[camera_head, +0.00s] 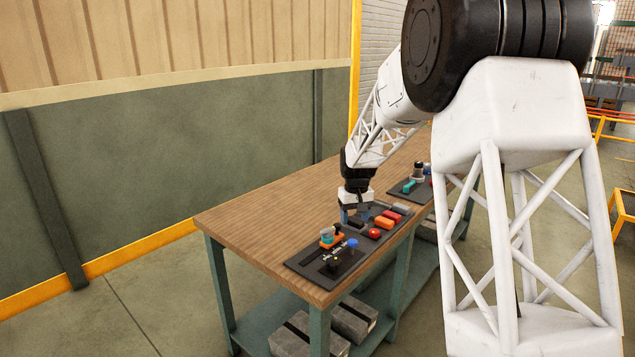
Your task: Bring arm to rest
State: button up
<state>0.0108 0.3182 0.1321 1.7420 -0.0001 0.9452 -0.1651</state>
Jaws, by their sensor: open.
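My gripper (358,214) points down over a dark panel (302,262) on the wooden workbench (262,213). It is open, and its fingertips are small and partly hidden among the items there. I cannot tell whether they touch anything. Near it on the panel are an orange block (384,222), a red block (392,215) and a red round piece (374,233). To the left sit an orange-based piece with a teal top (327,236) and a blue knob (352,243). My white arm reaches in from the right and hides part of the bench.
A second dark panel (397,193) with a teal piece (409,186) lies farther back on the bench. Grey boxes (352,318) rest on the lower shelf. A wall with a yellow base strip (140,254) runs behind. The bench top's left part is clear.

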jog(key=s+r+m+t, duration=0.1)
jog(key=s+r, duration=0.6)
jog(key=s, duration=0.6)
jog(key=s+r, duration=0.6)
jog(key=s, duration=0.7)
jog(key=s+f+m+t, duration=0.1)
jog(key=s, duration=2.6)
jog(key=shift+s+a+f+t, duration=0.25)
jog(key=shift+s+f+t, duration=0.05)
jog(key=shift+s+f, duration=0.1)
